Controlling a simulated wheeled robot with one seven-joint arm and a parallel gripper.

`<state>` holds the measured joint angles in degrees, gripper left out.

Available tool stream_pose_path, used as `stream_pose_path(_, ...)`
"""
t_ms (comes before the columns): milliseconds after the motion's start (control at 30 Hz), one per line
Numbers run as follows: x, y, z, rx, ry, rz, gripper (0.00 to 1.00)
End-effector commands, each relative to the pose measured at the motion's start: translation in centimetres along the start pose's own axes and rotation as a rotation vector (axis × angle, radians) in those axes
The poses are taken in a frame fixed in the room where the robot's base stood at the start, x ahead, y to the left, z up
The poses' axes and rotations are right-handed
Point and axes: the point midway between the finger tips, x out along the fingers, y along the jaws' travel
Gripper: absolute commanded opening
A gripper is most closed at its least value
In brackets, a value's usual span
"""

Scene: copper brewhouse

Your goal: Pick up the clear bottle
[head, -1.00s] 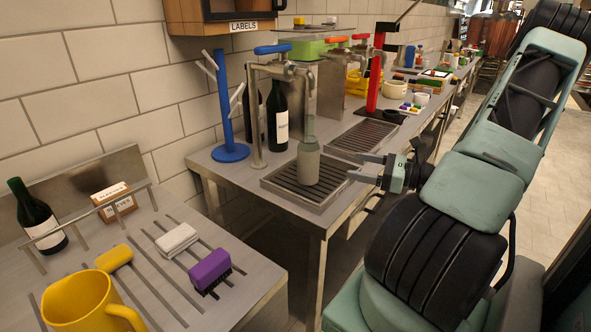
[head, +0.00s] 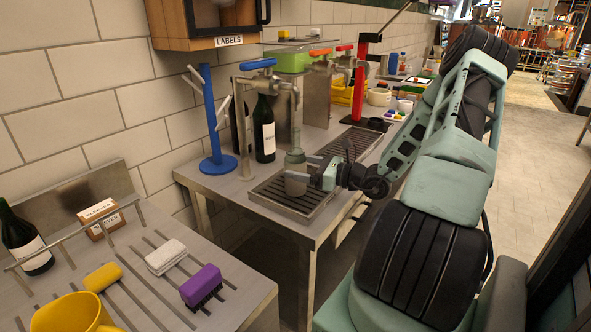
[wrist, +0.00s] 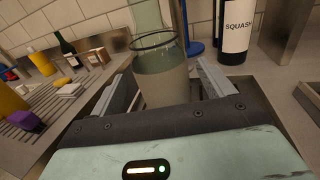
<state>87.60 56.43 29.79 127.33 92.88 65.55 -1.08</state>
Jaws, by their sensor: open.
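The clear bottle (head: 296,183) stands upright on the near drip tray (head: 271,194), under the tap with the blue handle (head: 259,64). My gripper (head: 299,169) is at the bottle from the right, its fingers level with the bottle's body. In the wrist view the clear bottle (wrist: 165,82) stands between the two open fingers of my gripper (wrist: 167,88), with a dark ring round its shoulder. I see a gap beside the right finger; whether the left finger touches is unclear. The bottle's base is hidden behind the gripper in the wrist view.
A dark bottle labelled SQUASH (wrist: 237,32) and a blue stand (head: 217,163) are behind the tray. The near left rack holds a yellow jug (head: 68,315), a purple brush (head: 202,285) and a dark bottle (head: 22,238).

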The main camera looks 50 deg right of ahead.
Motion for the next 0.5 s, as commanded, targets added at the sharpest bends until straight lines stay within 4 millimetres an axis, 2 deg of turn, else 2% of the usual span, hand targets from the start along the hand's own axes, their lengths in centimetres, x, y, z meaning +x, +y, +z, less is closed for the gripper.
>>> stream_pose_path(100, 2.0, -0.2, 0.4, 0.001, -0.001, 0.004, 0.80)
stream_pose_path(200, 3.1, -0.2, 0.3, 0.000, -0.001, 0.003, 0.80)
stream_pose_path(500, 3.8, -0.2, 0.1, -0.001, 0.000, 0.002, 0.80)
